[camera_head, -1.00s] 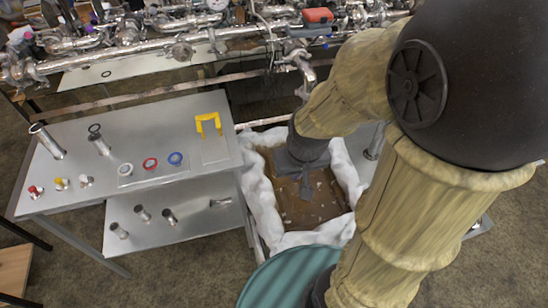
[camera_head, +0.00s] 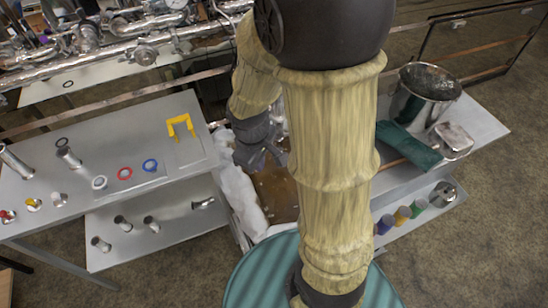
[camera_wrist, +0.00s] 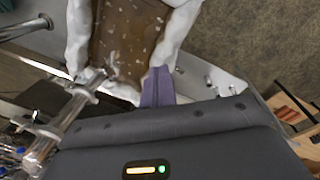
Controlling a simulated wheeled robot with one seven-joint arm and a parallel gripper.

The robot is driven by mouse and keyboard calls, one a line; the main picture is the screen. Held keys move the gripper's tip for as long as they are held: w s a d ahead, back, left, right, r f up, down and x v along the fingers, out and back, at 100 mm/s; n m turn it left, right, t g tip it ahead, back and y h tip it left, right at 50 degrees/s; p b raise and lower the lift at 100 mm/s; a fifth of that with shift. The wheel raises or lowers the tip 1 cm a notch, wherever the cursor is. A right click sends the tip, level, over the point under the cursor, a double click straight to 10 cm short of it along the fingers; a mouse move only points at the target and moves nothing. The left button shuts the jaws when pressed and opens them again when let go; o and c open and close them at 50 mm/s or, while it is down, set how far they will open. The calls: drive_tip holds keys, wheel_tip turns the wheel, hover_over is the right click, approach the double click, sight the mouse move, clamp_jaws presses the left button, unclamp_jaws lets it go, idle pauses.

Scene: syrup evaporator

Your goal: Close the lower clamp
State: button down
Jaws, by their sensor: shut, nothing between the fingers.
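A steel pipe (camera_wrist: 62,112) with clamp-like fittings stands left of my gripper in the wrist view. One fitting (camera_wrist: 92,80) is at the pipe end near the box, and another (camera_wrist: 36,124) is further along. I cannot tell which is the lower clamp or whether either is open. My gripper (camera_wrist: 158,84) is shut and empty, to the right of the pipe and apart from it.
A white-lined box (camera_head: 240,196) with brown contents lies below my gripper. A steel table (camera_head: 130,185) with gaskets, fittings and a yellow bracket (camera_head: 180,126) is at left. A pot (camera_head: 424,95) and green gloves (camera_head: 408,146) sit at right. Pipework (camera_head: 140,54) runs along the back.

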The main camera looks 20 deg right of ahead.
drive_tip(key=w+f+n+h+p, duration=0.1)
drive_tip(key=w+f+n, duration=0.3)
drive_tip(key=n, duration=0.6)
drive_tip(key=w+f+n+h+p, duration=0.1)
drive_tip(key=w+f+n+h, duration=0.3)
drive_tip(key=n, duration=0.6)
drive_tip(key=w+a+f+n+h+p, duration=0.1)
drive_tip(key=w+f+n+h, duration=0.2)
drive_tip(key=f+n, duration=0.4)
drive_tip(key=w+n, duration=0.1)
drive_tip(key=n, duration=0.2)
drive_tip(key=shift+w+n, duration=0.15)
drive_tip(key=shift+n, duration=0.15)
drive_tip(key=shift+f, duration=0.15)
drive_tip(key=w+d+f+p, duration=0.1)
drive_tip(key=d+f+p, duration=0.1)
drive_tip(key=d, duration=0.3)
drive_tip(key=d+f+p, duration=0.2)
drive_tip(key=d+f, duration=0.2)
drive_tip(key=d, duration=0.2)
drive_tip(key=shift+w+f, duration=0.35)
drive_tip(key=shift+w, duration=0.05)
drive_tip(key=shift+w, duration=0.15)
